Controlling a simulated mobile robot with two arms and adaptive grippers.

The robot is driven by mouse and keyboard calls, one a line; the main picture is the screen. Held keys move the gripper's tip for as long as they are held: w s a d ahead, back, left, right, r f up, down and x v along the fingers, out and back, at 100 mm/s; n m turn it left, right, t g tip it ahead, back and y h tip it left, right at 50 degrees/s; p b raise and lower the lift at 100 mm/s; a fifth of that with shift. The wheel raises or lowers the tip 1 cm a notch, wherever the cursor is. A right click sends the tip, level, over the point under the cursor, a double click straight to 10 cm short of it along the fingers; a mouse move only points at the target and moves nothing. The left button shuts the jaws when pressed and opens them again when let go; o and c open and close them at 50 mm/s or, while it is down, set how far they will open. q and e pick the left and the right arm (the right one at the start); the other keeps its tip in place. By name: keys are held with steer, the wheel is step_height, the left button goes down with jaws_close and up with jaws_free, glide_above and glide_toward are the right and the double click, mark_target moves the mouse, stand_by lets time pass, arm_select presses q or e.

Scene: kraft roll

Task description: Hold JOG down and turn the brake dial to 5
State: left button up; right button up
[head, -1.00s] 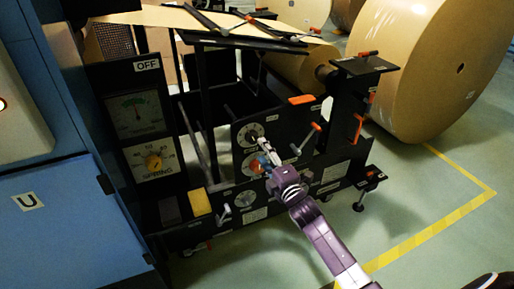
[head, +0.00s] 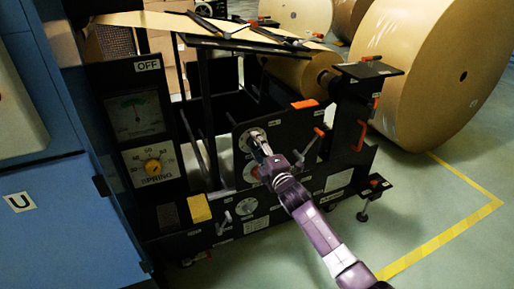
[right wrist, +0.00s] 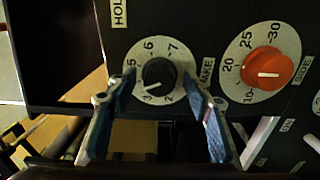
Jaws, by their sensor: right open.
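The brake dial (right wrist: 178,60) is a white disc with a black knob (right wrist: 158,73); its white pointer line is down-left near the 3 in the right wrist view. In the head view the brake dial (head: 244,140) is the upper disc on the black machine. My right gripper (right wrist: 155,80) is open, with one finger on each side of the knob; I cannot tell if they touch it. In the head view this gripper (head: 262,152) partly covers the dial. A HOLD label (right wrist: 120,12) is at the top edge. I cannot make out a JOG control. My left gripper is out of view.
An orange dial (right wrist: 268,66) marked SIDE is close beside the right finger. Orange-handled levers (head: 319,132) rise right of my gripper. Large kraft rolls (head: 440,70) stand behind; the right floor is clear.

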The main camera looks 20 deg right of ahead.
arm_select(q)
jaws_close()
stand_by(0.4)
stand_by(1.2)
